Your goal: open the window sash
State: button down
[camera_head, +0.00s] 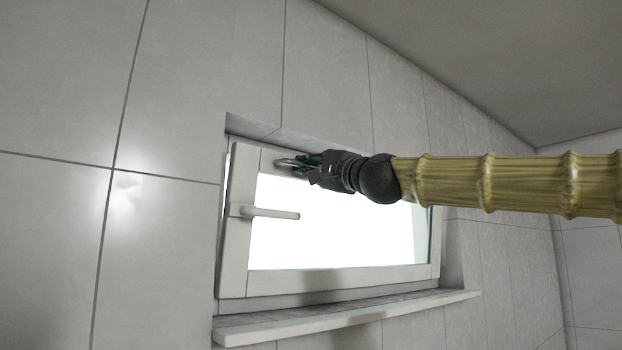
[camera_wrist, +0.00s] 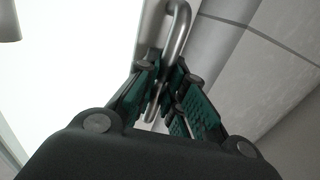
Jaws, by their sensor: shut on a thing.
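The window sash (camera_head: 238,255) is a white frame around a bright pane, set in a recess in the tiled wall. A thin bright strip shows along its upper left edge; I cannot tell how far the sash stands from its frame. A pale lever handle (camera_head: 270,214) on its left side lies level, pointing right. A metal bar pull (camera_head: 284,162) is at the upper left of the sash, and it also shows in the wrist view (camera_wrist: 179,30). My gripper (camera_head: 303,163) reaches it from the right. Its green-padded fingers (camera_wrist: 163,90) are shut on the bar pull and hide part of it.
A pale sill (camera_head: 345,318) juts out below the window. Grey tiled wall (camera_head: 60,90) surrounds the recess, whose top edge is close above my gripper. The ceiling (camera_head: 500,60) is at the upper right. The space left of the window is clear.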

jog(key=s+b, duration=0.1)
jog(key=b, duration=0.1)
jog(key=d+f+b, duration=0.1)
jog(key=b, duration=0.1)
jog(key=s+d+t+b, duration=0.1)
jog(key=b, duration=0.2)
jog(key=shift+s+d+f+y, duration=0.2)
jog(key=shift+s+f+y, duration=0.1)
jog(key=shift+s+y, duration=0.1)
jog(key=c, duration=1.5)
grip_release()
jog(key=shift+w, duration=0.15)
jog(key=v, duration=1.2)
jog(key=shift+f, duration=0.1)
